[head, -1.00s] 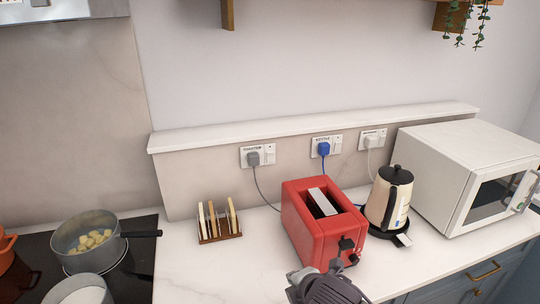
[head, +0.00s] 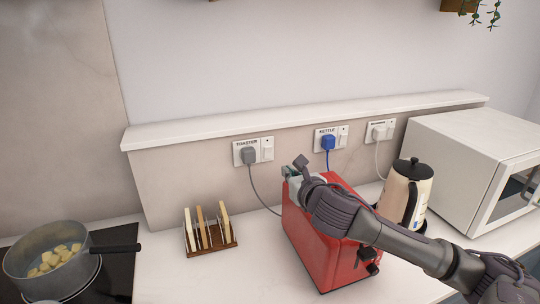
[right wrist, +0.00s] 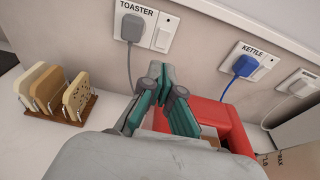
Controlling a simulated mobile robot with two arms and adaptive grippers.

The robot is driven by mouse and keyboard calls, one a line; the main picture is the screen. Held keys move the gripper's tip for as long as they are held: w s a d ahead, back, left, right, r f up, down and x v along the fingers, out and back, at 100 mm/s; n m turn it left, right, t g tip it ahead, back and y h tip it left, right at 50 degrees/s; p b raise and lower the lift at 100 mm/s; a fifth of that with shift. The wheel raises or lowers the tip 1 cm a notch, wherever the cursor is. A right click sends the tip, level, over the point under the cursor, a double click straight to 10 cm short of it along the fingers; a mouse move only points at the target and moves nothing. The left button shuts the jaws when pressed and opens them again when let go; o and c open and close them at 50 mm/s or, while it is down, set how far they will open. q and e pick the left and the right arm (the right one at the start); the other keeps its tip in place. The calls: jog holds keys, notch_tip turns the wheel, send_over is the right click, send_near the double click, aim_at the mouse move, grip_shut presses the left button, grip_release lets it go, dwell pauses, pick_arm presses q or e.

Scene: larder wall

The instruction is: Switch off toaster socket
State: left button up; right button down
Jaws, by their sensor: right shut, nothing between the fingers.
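The white toaster socket (head: 259,143) is on the wall behind the counter, labelled TOASTER. A grey plug (head: 248,156) fills its left half and its rocker switch (head: 267,154) is on the right. In the right wrist view the switch (right wrist: 163,38) shows just above my fingertips; I cannot tell its position. My right gripper (head: 296,168) is shut and empty, above the red toaster (head: 310,240), in front of the socket and apart from it. In the right wrist view its green-padded fingers (right wrist: 161,73) point toward the wall below the switch. My left gripper is out of view.
The kettle socket (head: 333,133) with a blue plug and a third socket (head: 380,130) are to the right. A wall ledge (head: 300,118) runs above. A toast rack (head: 210,243), kettle (head: 408,190), microwave (head: 470,150) and pan (head: 50,270) stand around.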

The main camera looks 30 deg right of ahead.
jog(key=p, duration=0.2)
send_near(267, 151)
jog(key=p+x, duration=0.1)
jog(key=x, duration=0.4)
jog(key=shift+w+f, duration=0.15)
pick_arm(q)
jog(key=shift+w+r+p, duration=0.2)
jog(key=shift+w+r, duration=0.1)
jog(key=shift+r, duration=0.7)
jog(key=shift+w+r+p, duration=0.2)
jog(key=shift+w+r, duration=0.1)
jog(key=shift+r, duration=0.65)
pick_arm(e)
jog(key=shift+x, duration=0.85)
